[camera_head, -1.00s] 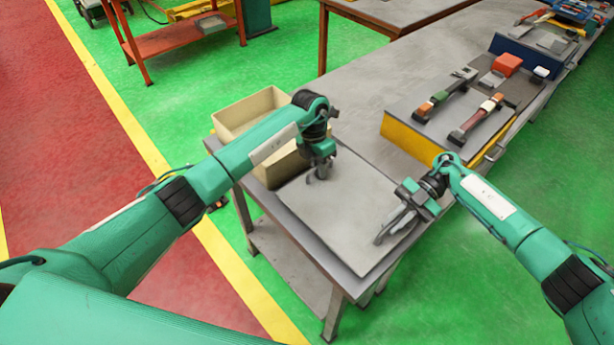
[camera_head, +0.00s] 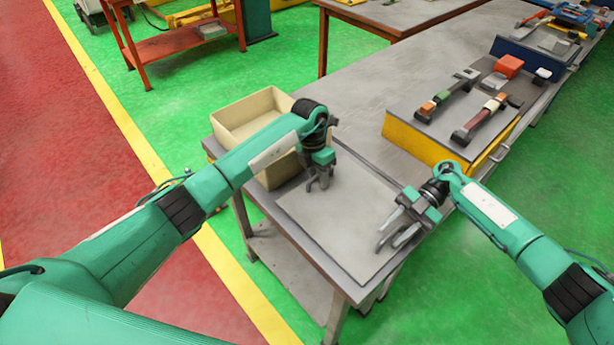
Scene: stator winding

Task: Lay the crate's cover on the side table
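The crate's cover (camera_head: 335,228) is a flat grey sheet lying on the near end of the long grey table. The open beige crate (camera_head: 228,140) stands just behind it, partly hidden by my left arm. My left gripper (camera_head: 318,186) is over the cover's far edge with its fingers apart. My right gripper (camera_head: 392,236) is at the cover's right edge, its two fingers spread. Neither gripper appears to grip the cover; whether the fingertips touch it is hard to tell.
A yellow-sided block (camera_head: 408,142) with tools on top stands on the table to the right. A blue box (camera_head: 520,58) stands beyond it. The table's middle (camera_head: 370,100) is clear. A red cart (camera_head: 170,45) is at the back left.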

